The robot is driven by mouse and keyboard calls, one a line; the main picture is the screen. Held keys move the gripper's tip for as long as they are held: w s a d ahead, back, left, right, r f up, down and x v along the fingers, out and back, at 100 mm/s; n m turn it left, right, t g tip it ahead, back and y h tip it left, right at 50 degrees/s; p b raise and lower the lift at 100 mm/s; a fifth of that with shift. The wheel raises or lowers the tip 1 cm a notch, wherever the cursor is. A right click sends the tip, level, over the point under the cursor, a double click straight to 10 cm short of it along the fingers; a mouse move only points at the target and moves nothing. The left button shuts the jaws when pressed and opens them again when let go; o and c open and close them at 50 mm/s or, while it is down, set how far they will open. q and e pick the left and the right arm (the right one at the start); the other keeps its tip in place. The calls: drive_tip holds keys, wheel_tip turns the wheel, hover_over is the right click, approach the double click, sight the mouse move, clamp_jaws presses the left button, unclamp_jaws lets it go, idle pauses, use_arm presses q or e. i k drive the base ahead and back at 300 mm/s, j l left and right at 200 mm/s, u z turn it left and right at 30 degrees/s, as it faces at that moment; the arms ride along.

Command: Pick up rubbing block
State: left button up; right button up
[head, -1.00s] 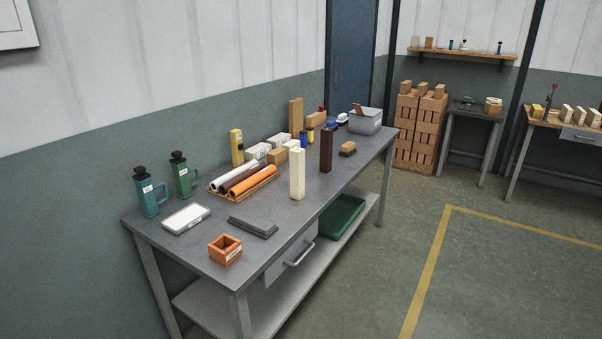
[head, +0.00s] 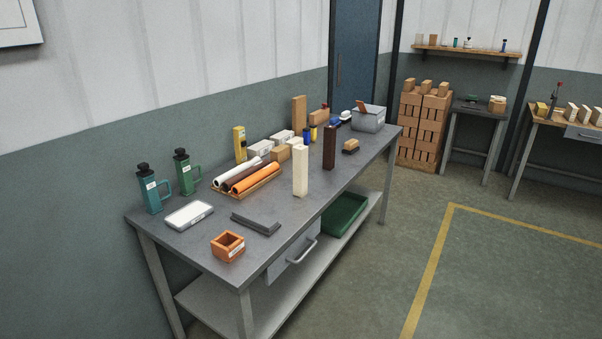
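Two things on the grey workbench (head: 203,252) could be the rubbing block, and I cannot tell for sure which is. One is a small tan block with a dark underside (head: 351,146), lying near the right front edge behind the dark brown upright block. The other is a flat dark grey piece with a raised edge (head: 256,222), lying near the front edge at left of centre. Neither of my grippers is in view.
A cream upright block (head: 300,171) and a dark brown upright block (head: 329,148) stand near the front edge. An orange open box (head: 228,245), a white-topped tray (head: 189,215), rolls (head: 251,178) and bottles (head: 151,190) surround the grey piece. Open floor lies right of the bench.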

sight(351, 145)
drive_tip(key=i+l+z, duration=0.3)
drive_tip(key=i, duration=0.25)
drive_tip(key=i+l+z, duration=0.3)
drive_tip(key=i, duration=0.3)
drive_tip(key=i+z, duration=0.3)
drive_tip(key=i, duration=0.3)
drive_tip(key=i+l+u, duration=0.15)
drive_tip(key=i+u, duration=0.15)
drive_tip(key=i, duration=1.05)
